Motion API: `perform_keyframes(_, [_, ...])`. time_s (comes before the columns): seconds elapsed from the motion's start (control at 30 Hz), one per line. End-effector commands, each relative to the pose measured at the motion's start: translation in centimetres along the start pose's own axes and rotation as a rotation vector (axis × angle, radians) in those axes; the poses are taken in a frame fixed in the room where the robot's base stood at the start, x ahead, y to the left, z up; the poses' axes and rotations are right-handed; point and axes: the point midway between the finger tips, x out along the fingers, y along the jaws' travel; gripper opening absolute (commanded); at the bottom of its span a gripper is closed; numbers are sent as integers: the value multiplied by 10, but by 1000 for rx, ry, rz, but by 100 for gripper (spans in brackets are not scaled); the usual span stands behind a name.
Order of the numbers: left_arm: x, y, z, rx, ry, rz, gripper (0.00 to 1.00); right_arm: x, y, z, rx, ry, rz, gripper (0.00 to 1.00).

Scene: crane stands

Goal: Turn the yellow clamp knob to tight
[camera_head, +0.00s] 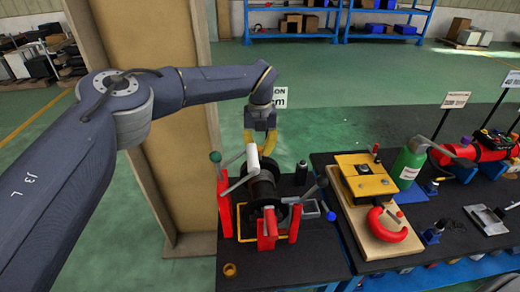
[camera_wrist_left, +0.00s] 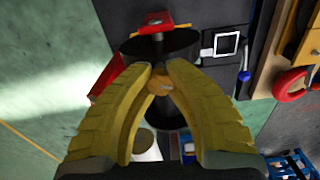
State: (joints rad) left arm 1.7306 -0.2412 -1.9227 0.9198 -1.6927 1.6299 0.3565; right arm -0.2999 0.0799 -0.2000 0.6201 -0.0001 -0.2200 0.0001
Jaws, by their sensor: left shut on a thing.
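My left gripper (camera_head: 260,143) reaches down from above, over the red crane stand (camera_head: 227,209) that carries a black drum (camera_head: 262,188). In the left wrist view my gripper's two yellow fingers (camera_wrist_left: 158,84) close in on a round orange-yellow knob (camera_wrist_left: 159,87). The knob sits between the fingertips, and the fingers are shut on it. The black drum lies behind the knob there. In the head view the knob is hidden by the fingers and a white cylinder (camera_head: 252,158). Its turn position cannot be told. My right gripper is not in view.
Levers with a green knob (camera_head: 215,157) and a blue knob (camera_head: 331,216) stick out around the stand. A red hook (camera_head: 387,225) lies at right.

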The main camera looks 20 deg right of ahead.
Motion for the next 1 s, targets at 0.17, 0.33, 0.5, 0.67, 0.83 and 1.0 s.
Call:
perform_keyframes(0.17, [0,0,-1,167,2,0,0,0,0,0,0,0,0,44])
perform_keyframes(0.33, [0,0,-1,329,2,0,0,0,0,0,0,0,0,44])
perform_keyframes(0.5, [0,0,-1,490,3,-1,0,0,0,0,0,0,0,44])
perform_keyframes(0.67, [1,0,-1,639,3,0,0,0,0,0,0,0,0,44])
perform_keyframes(0.83, [1,0,-1,782,3,0,0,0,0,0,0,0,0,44])
perform_keyframes(1.0, [1,0,-1,900,3,-1,0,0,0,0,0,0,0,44])
